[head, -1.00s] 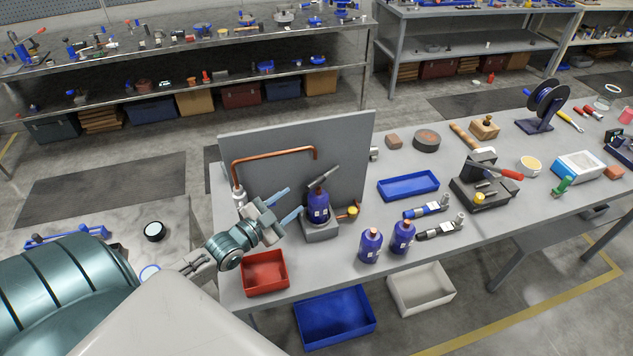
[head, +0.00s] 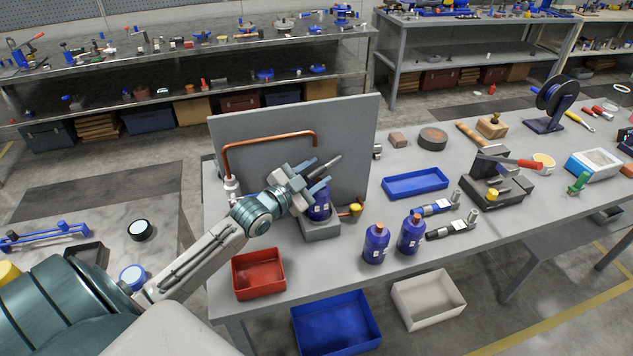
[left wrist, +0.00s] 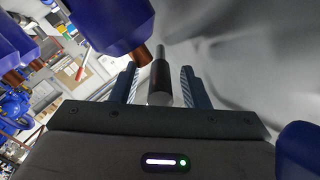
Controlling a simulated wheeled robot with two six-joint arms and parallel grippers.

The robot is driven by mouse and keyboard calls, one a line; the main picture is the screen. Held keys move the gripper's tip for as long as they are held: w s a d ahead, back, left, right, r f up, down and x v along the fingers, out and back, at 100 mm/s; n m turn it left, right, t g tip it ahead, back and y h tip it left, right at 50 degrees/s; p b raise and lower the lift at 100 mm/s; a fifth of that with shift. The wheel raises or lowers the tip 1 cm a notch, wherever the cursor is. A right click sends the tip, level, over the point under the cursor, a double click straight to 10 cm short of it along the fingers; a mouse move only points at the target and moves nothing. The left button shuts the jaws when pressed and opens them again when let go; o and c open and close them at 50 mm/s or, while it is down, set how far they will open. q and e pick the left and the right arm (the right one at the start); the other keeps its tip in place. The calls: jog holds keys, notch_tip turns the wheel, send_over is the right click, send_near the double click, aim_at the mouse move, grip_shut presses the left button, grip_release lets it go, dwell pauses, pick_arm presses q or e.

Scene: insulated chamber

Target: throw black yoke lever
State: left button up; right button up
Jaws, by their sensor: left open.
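The black yoke lever (head: 328,166) slants up to the right above a purple bottle (head: 319,205) in a grey stand in front of the upright grey panel. My left gripper (head: 312,176) is open at the lever, with its blue fingers pointing right. In the left wrist view, the lever's dark grip (left wrist: 160,84) and thin metal shaft lie between the two spread fingers (left wrist: 158,88), with gaps on both sides. My gripper hides part of the lever and the bottle top in the head view. My right gripper is not in view.
A copper pipe (head: 268,139) runs along the grey panel (head: 352,120) close behind my gripper. Two purple bottles (head: 376,244) (head: 411,234) stand to the right. A red tray (head: 258,274) lies at the table's front left. A red-handled lever device (head: 495,185) stands farther right.

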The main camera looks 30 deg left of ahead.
pick_arm(q)
jog(key=shift+w+d, duration=0.1)
jog(key=shift+w, duration=0.2)
jog(key=shift+r, duration=0.1)
grip_shut()
